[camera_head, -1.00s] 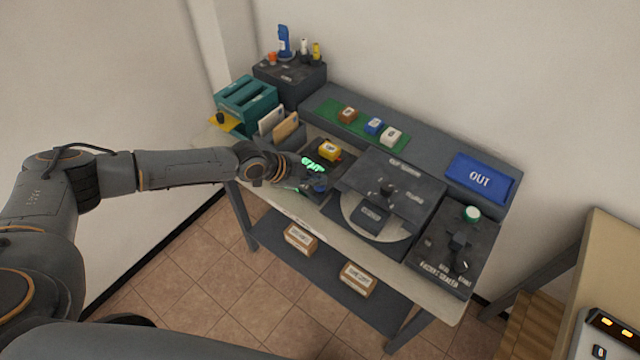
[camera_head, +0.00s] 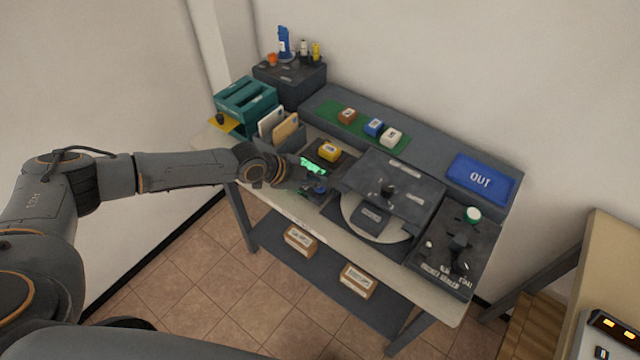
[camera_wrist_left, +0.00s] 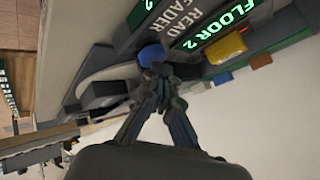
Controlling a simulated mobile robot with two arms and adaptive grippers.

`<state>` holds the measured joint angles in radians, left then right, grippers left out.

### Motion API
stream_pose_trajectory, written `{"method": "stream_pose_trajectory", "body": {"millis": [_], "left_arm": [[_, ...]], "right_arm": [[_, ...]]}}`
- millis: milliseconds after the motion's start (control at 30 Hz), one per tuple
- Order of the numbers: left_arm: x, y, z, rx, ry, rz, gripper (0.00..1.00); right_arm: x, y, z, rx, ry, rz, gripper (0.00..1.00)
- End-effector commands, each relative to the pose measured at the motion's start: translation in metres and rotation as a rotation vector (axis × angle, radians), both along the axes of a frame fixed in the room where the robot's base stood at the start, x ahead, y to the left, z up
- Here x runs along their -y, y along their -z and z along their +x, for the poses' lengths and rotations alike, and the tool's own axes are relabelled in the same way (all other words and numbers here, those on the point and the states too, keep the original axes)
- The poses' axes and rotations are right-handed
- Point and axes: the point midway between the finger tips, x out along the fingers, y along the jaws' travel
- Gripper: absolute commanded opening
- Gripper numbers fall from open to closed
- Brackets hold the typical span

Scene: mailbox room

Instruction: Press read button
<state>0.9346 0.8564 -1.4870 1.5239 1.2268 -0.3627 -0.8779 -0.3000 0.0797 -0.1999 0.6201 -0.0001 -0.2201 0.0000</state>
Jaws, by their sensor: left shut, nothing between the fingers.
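A dark reader unit stands on the bench with a lit green display (camera_head: 312,166). In the left wrist view the display (camera_wrist_left: 222,24) reads "FLOOR 2", and the panel beside it carries the words "READ" and "READER". A round blue button (camera_wrist_left: 151,54) sits at the panel's end; it shows as a small blue spot (camera_head: 319,189) in the head view. My left gripper (camera_wrist_left: 156,74) is shut and empty, its fingertips at the button's edge in the picture. I cannot tell whether they touch it. The left gripper (camera_head: 306,184) is small and dark in the head view.
A yellow block (camera_head: 329,151) sits on the reader. Envelopes (camera_head: 286,127) stand left of it. A scale with a round plate (camera_head: 353,217) lies to the right. A green mat (camera_head: 334,117) holds small blocks behind. A blue OUT tray (camera_head: 480,179) is at the far right.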

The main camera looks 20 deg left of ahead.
Motion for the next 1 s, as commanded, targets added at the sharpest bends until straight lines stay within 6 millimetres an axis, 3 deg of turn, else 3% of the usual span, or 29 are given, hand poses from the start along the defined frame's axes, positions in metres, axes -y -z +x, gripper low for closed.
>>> {"method": "stream_pose_trajectory", "body": {"millis": [233, 667, 1000], "left_arm": [[0.0, -0.014, 0.0, -0.002, -0.001, 0.0, 0.0], [0.0, -0.018, 0.0, 0.0, 0.0, 0.0, 0.0], [-0.001, -0.051, 0.0, -0.001, -0.001, -0.001, 0.0]], "right_arm": [[0.0, -0.01, 0.0, 0.0, 0.0, 0.0, 0.4], [0.0, -0.012, 0.0, 0.0, 0.0, 0.0, 0.4], [0.0, -0.036, 0.0, 0.0, 0.0, 0.0, 0.4]]}}
